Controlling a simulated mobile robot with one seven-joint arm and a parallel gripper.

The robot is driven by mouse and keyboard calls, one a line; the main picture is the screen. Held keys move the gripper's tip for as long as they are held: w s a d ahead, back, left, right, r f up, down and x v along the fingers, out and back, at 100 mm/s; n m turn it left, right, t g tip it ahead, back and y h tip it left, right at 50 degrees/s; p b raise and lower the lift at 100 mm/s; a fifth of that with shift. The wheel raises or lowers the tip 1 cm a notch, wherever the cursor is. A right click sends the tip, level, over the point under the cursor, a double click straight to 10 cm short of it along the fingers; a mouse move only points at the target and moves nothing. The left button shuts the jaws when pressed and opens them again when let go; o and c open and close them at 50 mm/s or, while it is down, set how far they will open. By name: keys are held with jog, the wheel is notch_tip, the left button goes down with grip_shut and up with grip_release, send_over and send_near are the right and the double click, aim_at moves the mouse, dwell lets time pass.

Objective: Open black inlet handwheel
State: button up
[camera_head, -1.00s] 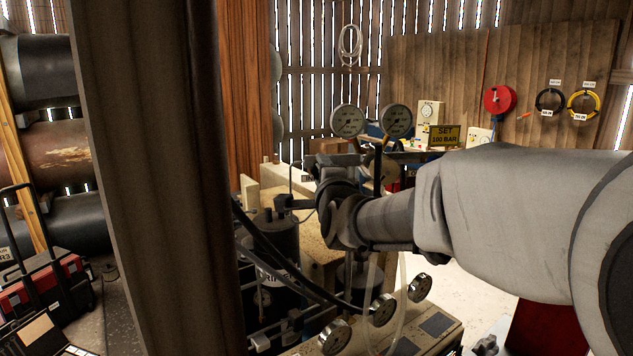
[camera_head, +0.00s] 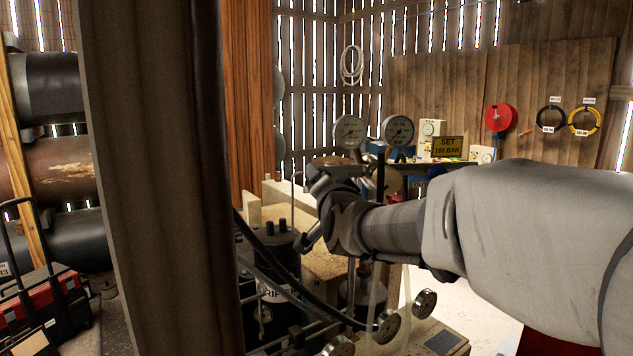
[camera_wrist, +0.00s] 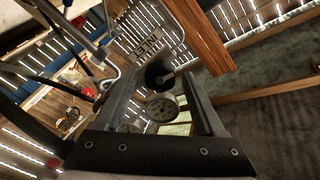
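In the wrist view, a round black knob (camera_wrist: 157,76), which looks like the inlet handwheel, shows between my two fingers. A metal plate with partly readable lettering, perhaps INLET, (camera_wrist: 148,42) is just beyond it. My gripper (camera_head: 307,207) is open, its fingers spread apart around the knob's position in the picture. I cannot tell whether either finger touches it.
Two gauges (camera_head: 398,131) stand behind my gripper, near a yellow SET 100 BAR sign (camera_head: 447,146). Black hoses (camera_head: 267,255) cross the machine below. Small gauges (camera_head: 424,303) sit at the front. A thick wooden post (camera_head: 160,180) blocks the view on the left.

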jog(key=s, duration=0.2)
jog(key=s+b, duration=0.1)
jog(key=s, duration=0.1)
jog(key=s+b, duration=0.1)
jog(key=s, duration=0.1)
jog(key=shift+d, duration=0.35)
jog(key=shift+b, duration=0.3)
